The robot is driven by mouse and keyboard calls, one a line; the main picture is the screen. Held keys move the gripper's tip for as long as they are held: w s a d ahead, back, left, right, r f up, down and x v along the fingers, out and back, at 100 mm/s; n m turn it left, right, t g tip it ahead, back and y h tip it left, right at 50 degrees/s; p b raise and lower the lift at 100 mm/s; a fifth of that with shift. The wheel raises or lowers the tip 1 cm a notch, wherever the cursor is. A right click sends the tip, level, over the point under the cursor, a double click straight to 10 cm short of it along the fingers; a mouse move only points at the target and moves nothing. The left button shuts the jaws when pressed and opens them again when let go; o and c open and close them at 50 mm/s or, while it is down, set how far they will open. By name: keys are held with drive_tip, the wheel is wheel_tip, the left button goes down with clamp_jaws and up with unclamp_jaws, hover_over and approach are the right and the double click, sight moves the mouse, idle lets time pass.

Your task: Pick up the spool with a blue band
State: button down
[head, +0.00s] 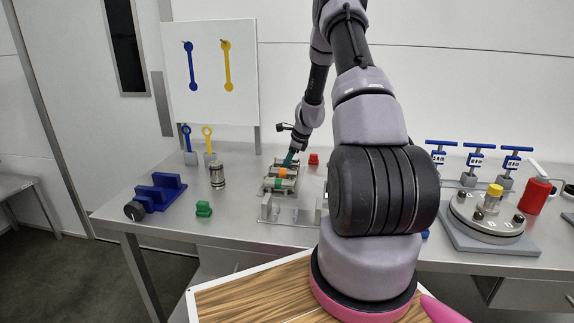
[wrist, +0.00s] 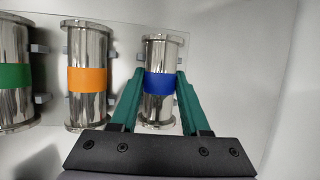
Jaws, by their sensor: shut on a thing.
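The spool with a blue band (wrist: 160,53) is a shiny metal cylinder with flanged ends, on the right of the row in the wrist view. My gripper (wrist: 160,82) has its two green fingers on either side of the blue band, shut on the spool. In the head view my gripper (head: 290,157) is at the far end of the row of spools, and the blue band cannot be made out there. The spool with an orange band (wrist: 88,78) lies just to the left, apart from my fingers. The spool with a green band (wrist: 14,78) is at the left edge.
The spools' rack (head: 288,214) stands on the metal table (head: 240,240). A blue holder (head: 158,192), a metal cylinder (head: 217,176) and a green block (head: 203,209) stand to the left. A red block (head: 314,159) is near my gripper. A round flanged plate (head: 487,222) is at the right.

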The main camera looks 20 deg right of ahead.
drive_tip(key=shift+r, duration=0.1)
wheel_tip(320, 180, up, 10)
drive_tip(key=shift+f, duration=0.1)
idle(0.7)
